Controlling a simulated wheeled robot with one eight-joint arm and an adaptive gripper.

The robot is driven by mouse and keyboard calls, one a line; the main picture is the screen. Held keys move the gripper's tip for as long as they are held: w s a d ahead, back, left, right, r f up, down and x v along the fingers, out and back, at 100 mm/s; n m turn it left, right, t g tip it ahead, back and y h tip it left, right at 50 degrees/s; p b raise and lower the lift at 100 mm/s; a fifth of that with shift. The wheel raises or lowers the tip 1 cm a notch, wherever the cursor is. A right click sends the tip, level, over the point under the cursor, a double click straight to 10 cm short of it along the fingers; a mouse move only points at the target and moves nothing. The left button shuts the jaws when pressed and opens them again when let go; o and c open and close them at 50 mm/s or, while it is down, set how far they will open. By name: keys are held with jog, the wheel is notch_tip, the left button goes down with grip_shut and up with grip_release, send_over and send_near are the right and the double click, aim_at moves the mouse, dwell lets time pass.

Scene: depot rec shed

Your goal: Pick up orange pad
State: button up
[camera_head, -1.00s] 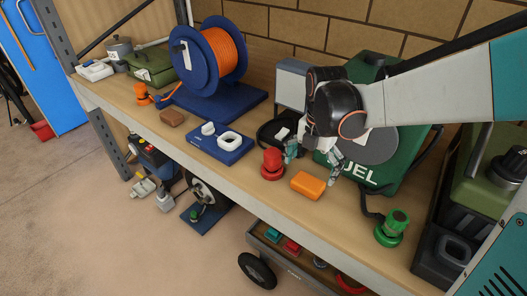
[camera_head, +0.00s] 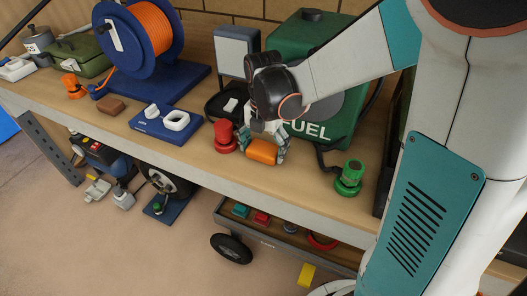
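The orange pad (camera_head: 262,152) is a small rounded block near the front of the wooden shelf, between a red knob and a green knob. My gripper (camera_head: 263,147) is over it, pointing down. One finger is at the pad's left end and the other at its right end, with no clear gap showing at either side. The fingers look closed on the pad. The pad appears to be still at shelf level; its underside is hidden.
The red knob (camera_head: 225,137) stands close left of my gripper. The green fuel can (camera_head: 318,45) is right behind it, with a black hose beside it. The green knob (camera_head: 349,178) is to the right. A blue tray (camera_head: 153,128) and brown block (camera_head: 111,106) lie left.

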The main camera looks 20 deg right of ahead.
aim_at(263, 148)
jog(key=c, duration=0.4)
jog(key=shift+r, duration=0.1)
jog(key=shift+s+a+r+p, duration=0.15)
jog(key=shift+r+p, duration=0.3)
jog(key=shift+p, duration=0.1)
notch_tip(263, 148, up, 11)
jog(key=p, duration=0.4)
jog(key=s+a+p, duration=0.1)
jog(key=s+a, duration=0.3)
jog(key=s+a+p, duration=0.1)
jog(key=s+a, duration=0.4)
jog(key=s+a+p, duration=0.1)
jog(key=s+a, duration=0.3)
jog(key=s, duration=0.1)
jog(key=shift+a+f, duration=0.3)
jog(key=shift+a, duration=0.1)
jog(key=o, duration=0.5)
jog(key=c, duration=0.4)
